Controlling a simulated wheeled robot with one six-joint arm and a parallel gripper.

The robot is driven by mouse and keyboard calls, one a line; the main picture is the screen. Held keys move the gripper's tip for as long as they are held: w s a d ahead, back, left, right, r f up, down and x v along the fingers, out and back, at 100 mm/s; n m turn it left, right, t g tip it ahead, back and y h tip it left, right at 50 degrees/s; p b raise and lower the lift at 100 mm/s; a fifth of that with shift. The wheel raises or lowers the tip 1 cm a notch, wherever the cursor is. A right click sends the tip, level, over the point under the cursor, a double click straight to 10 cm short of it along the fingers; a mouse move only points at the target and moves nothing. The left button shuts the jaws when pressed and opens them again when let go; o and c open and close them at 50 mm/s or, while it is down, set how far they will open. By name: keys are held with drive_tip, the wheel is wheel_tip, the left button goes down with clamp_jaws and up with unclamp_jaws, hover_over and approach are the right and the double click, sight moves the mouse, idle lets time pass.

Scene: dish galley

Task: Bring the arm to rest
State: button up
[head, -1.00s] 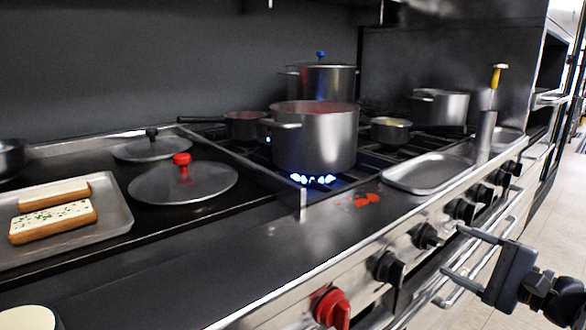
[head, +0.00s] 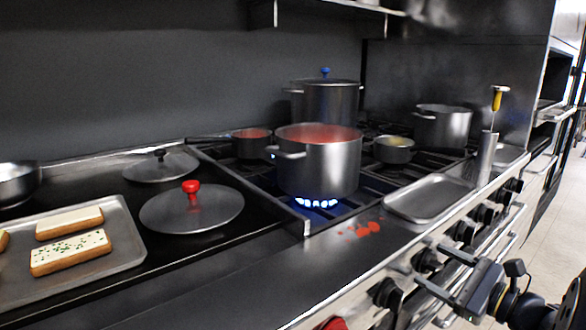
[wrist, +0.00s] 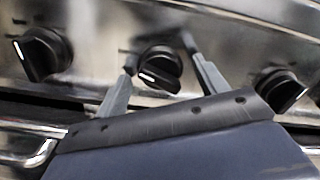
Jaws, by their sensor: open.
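My gripper (head: 438,270) is at the lower right of the head view, in front of the stove's control panel. Its two fingers are apart with nothing between them. In the wrist view my gripper (wrist: 160,72) also shows open, its fingers on either side of a black knob (wrist: 160,68) in the picture. I cannot tell whether the fingers touch the knob or the panel.
A large pot of red contents (head: 318,165) stands over a lit blue flame. A red-knobbed lid (head: 192,208) and a tray (head: 118,262) with bread slices lie left. An empty metal tray (head: 430,198) is near the front edge, beside red spills (head: 362,229). Open floor (head: 545,240) lies right.

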drive_tip(key=m+p, duration=0.2)
drive_tip(key=m, duration=0.3)
drive_tip(key=shift+d+r+m, duration=0.1)
drive_tip(key=shift+m, duration=0.2)
drive_tip(key=shift+p+v, duration=0.4)
drive_tip(key=shift+v, duration=1.6)
